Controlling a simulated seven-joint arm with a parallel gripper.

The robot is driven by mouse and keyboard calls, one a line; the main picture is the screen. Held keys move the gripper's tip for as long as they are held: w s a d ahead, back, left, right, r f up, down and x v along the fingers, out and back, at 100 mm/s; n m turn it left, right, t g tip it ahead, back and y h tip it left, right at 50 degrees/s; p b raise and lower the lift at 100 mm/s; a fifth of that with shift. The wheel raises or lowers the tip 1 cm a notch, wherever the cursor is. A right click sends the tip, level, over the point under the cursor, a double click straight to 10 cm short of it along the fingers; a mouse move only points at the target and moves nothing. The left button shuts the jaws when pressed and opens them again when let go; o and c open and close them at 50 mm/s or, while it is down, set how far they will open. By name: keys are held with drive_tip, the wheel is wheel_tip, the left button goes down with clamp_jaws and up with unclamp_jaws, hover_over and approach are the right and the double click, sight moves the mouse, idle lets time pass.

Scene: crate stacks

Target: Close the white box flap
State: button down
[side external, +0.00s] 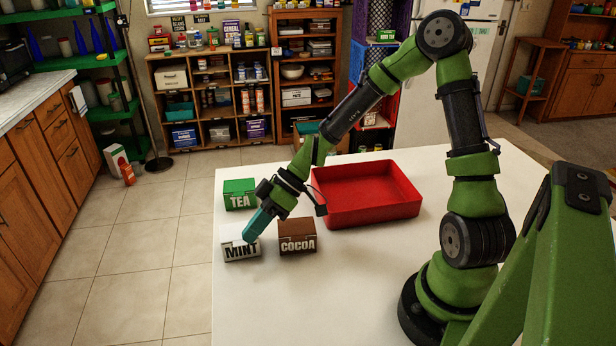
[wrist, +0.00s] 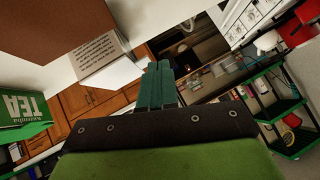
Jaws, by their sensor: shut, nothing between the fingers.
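The white box (side external: 241,250), marked MINT, stands near the left edge of the white table. In the side view my gripper (side external: 250,236) points down and left, its teal fingers at the box's top right, partly covering it. I cannot tell whether they touch. In the wrist view the shut, empty fingers (wrist: 158,72) lie beside a white panel with printed text (wrist: 98,55), which looks like part of the white box. How far the flap is open cannot be told.
The brown COCOA box (side external: 297,236) stands just right of the white box, and the green TEA box (side external: 239,194) behind it. A red tray (side external: 400,212) lies farther back to the right. The table front (side external: 310,310) is clear.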

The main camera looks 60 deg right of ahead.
drive_tip(key=s+d+r+m+h, duration=0.1)
drive_tip(key=s+d+m, duration=0.1)
drive_tip(key=s+d+r+m+h, duration=0.1)
drive_tip(key=s+d+r+m, duration=0.1)
drive_tip(key=s+d+m, duration=0.1)
drive_tip(key=s+d+r+m+g+h, duration=0.1)
drive_tip(key=s+d+r+m, duration=0.1)
drive_tip(key=s+d+m, duration=0.1)
drive_tip(key=shift+s+d+r, duration=0.1)
drive_tip(key=shift+d+r, duration=0.05)
drive_tip(key=shift+d, duration=0.1)
drive_tip(key=s+a+r+m+t+h, duration=0.2)
drive_tip(key=s+r, duration=0.1)
drive_tip(key=r, duration=0.3)
drive_tip(key=s+a+r+m+t+h, duration=0.1)
drive_tip(key=s+r+m+t+h, duration=0.1)
drive_tip(key=r, duration=0.4)
drive_tip(key=shift+s+a+t, duration=0.3)
drive_tip(key=shift+s+a, duration=0.1)
drive_tip(key=shift+s, duration=0.4)
